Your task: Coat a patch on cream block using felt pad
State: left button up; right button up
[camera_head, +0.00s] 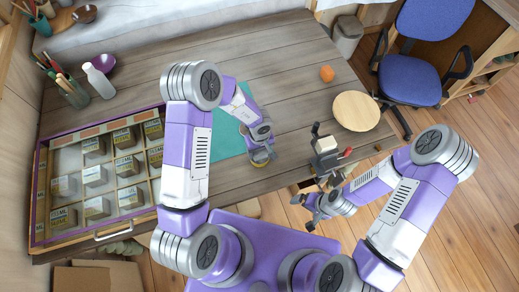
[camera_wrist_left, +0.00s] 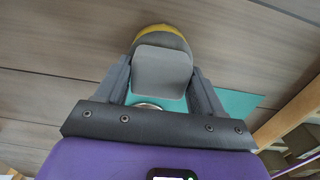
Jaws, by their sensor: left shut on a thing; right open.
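My left gripper (camera_head: 262,159) is shut on a grey, round-cornered piece that looks like the felt pad (camera_wrist_left: 162,72), near the front edge of the teal mat. A grey rounded shape with a yellow edge (camera_wrist_left: 165,31) shows behind the piece in the left wrist view. Whether it is part of the pad I cannot tell. The cream block (camera_head: 325,145) sits in a dark clamp (camera_head: 329,164) with a red handle at the table's front edge, to the right of the left gripper. My right gripper (camera_head: 304,212) is open and empty, below the clamp.
The teal mat (camera_head: 229,137) lies under my left gripper. A purple-edged compartment tray (camera_head: 97,231) with several labelled boxes stands left. A round wooden disc (camera_head: 356,111) and an orange lump (camera_head: 327,74) lie right. A bottle (camera_head: 98,80) stands back left. The table's middle is clear.

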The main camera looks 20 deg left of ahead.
pick_arm(q)
jog(key=shift+s+f+p, duration=0.1)
jog(key=shift+p, duration=0.45)
dwell(1.7)
notch_tip(320, 180, up, 7)
jog(key=p, duration=0.9)
dwell(0.9)
